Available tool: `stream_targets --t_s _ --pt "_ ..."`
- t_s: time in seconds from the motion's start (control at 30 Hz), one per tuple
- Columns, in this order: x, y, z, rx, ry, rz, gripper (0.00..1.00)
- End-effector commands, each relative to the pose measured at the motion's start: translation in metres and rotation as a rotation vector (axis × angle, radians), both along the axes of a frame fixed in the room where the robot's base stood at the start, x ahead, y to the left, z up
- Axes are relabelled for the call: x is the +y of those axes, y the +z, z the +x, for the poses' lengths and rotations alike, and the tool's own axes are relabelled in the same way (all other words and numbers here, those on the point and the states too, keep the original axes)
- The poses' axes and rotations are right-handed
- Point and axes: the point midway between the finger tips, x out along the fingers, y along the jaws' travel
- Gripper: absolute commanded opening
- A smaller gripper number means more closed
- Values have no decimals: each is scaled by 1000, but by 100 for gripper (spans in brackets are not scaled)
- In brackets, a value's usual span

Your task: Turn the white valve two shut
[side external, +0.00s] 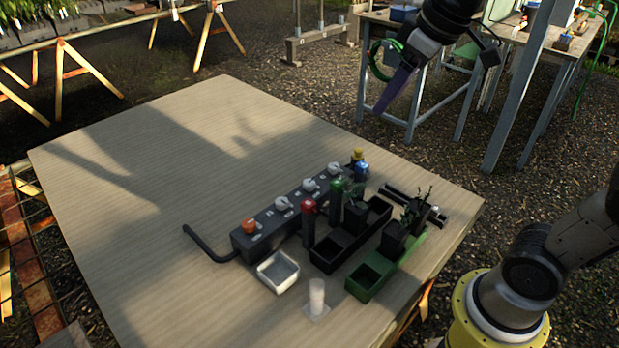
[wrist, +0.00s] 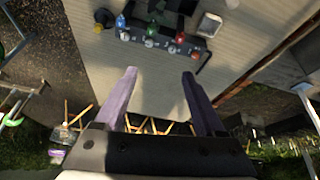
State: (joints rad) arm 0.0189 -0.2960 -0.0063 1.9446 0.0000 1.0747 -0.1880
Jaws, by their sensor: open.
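A dark grey valve box (side external: 268,230) lies on the wooden table. On its top are three white valve knobs, (side external: 281,203), (side external: 308,185) and (side external: 334,168), in a row with an orange knob (side external: 249,226) at the near left end. The white knobs also show in the wrist view, the middle one (wrist: 149,42) among them. The labels are too small to read, so I cannot tell which is number two. My gripper (side external: 395,95) is high above the table's far right side, well apart from the box. Its purple fingers (wrist: 159,74) are open and empty.
Red (side external: 308,207), green (side external: 337,187) and blue (side external: 362,169) capped bottles stand close beside the box. A black tray (side external: 325,260) and a green tray (side external: 364,284) with plant pots lie nearby. A white dish (side external: 278,272) sits in front. The table's left half is clear.

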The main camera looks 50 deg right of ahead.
Motion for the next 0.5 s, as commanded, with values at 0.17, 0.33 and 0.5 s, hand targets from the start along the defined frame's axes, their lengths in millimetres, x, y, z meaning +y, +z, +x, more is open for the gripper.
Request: stream_targets --t_s 0.17,0.33,0.5 --pt "-6 -9 71 82 22 -12 72" --pt "-13 -37 132 161 38 -17 72" --pt "-22 -85 186 249 43 -15 72"
